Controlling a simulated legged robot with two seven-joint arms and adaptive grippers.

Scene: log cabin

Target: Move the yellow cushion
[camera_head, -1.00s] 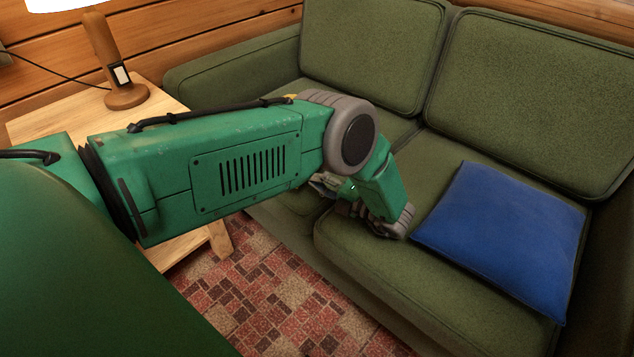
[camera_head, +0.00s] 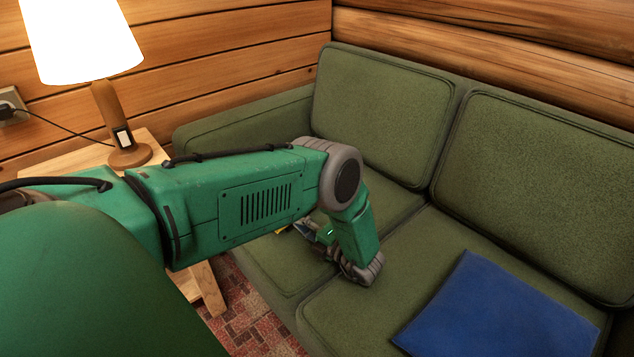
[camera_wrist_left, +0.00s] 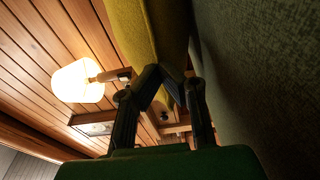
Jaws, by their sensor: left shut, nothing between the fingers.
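The yellow cushion (camera_wrist_left: 150,30) fills the top middle of the left wrist view, close beyond my fingers. In the head view only a small yellow patch (camera_head: 283,230) shows below my left forearm; the rest is hidden. My left gripper (camera_head: 308,231) is low over the green sofa's left seat, partly hidden by my wrist. In the wrist view the left gripper (camera_wrist_left: 172,76) is shut and empty, its fingertips in front of the cushion; I cannot tell whether they touch it. My right gripper is not in view.
The green sofa (camera_head: 385,120) has a blue cushion (camera_head: 495,310) on its right seat. A lit lamp (camera_head: 85,40) stands on a wooden side table (camera_head: 165,170) at left. Log walls close the back. A patterned rug (camera_head: 250,310) lies in front.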

